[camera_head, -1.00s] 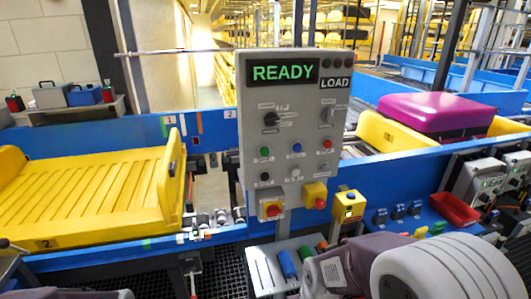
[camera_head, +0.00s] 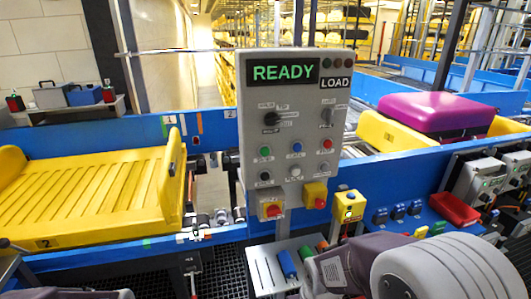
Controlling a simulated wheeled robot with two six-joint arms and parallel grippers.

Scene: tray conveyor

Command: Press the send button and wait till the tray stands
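A grey control panel (camera_head: 297,130) stands in the middle, with a green READY display (camera_head: 283,72) and a LOAD sign (camera_head: 335,83). It carries green (camera_head: 265,152), blue (camera_head: 297,147) and red (camera_head: 327,144) buttons, whose labels are too small to read. A small yellow button box (camera_head: 349,206) stands right of the panel foot. An empty yellow tray (camera_head: 85,195) marked 2 lies on the left. Another yellow tray (camera_head: 385,136) on the right carries a purple suitcase (camera_head: 435,111). Neither gripper shows; parts of my arms are low in the picture.
A blue conveyor wall (camera_head: 400,177) runs across behind the panel. A red bin (camera_head: 453,209) and several small devices sit on the right. Blue and green cylinders (camera_head: 287,263) lie on a plate below the panel. Tool cases (camera_head: 50,94) stand on a ledge at the left.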

